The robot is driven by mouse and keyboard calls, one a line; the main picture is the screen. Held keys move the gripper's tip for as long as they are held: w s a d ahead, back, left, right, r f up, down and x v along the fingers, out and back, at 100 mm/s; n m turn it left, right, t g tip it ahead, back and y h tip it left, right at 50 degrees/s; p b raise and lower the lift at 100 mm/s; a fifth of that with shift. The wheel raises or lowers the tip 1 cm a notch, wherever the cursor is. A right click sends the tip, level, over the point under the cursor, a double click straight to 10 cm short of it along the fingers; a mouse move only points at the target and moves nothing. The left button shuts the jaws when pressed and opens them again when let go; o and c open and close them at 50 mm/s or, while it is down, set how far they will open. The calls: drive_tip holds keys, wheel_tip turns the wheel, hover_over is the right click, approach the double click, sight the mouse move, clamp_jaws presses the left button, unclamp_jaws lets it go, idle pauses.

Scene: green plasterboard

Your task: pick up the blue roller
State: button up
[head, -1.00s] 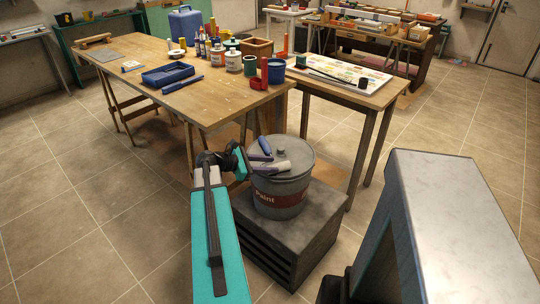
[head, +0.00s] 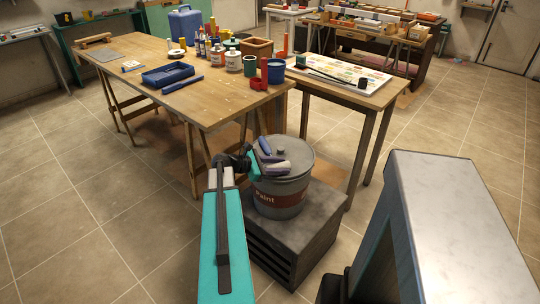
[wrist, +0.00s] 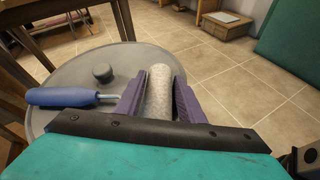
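The blue roller lies on the grey lid of a paint bucket. Its blue handle (head: 264,146) is toward the back in the head view; in the wrist view the handle (wrist: 62,97) lies at left, with a thin metal rod running behind a finger. Its pale fuzzy sleeve (wrist: 159,92) stands between the two purple fingers of my gripper (wrist: 160,98). In the head view my gripper (head: 275,166) is at the lid, around the sleeve (head: 277,168). The fingers are apart with the sleeve between them; no firm squeeze is visible. The roller still appears to rest on the lid.
The bucket (head: 280,196) stands on a dark grey box (head: 310,228). The lid has a round knob (wrist: 103,73). A wooden table (head: 225,105) with cans and a blue tray (head: 168,75) stands behind, with another table (head: 375,98) at right. Floor is open at left and right.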

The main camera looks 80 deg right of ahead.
idle(0.5)
drive_tip(key=c, duration=0.8)
drive_tip(key=shift+r, duration=0.2)
drive_tip(key=shift+r, duration=0.85)
drive_tip(key=shift+r+b, duration=0.3)
drive_tip(key=shift+r, duration=0.5)
drive_tip(key=shift+w+d+r+b, duration=0.1)
drive_tip(key=shift+w+r+b, duration=0.15)
drive_tip(key=shift+w, duration=2.4)
drive_tip(key=shift+w+d+r+b, duration=0.1)
drive_tip(key=shift+w+r+b, duration=0.1)
drive_tip(key=shift+w, duration=2.5)
drive_tip(key=shift+w+d+r+b, duration=0.1)
drive_tip(key=shift+w+r+b, duration=0.15)
drive_tip(key=shift+w, duration=2.4)
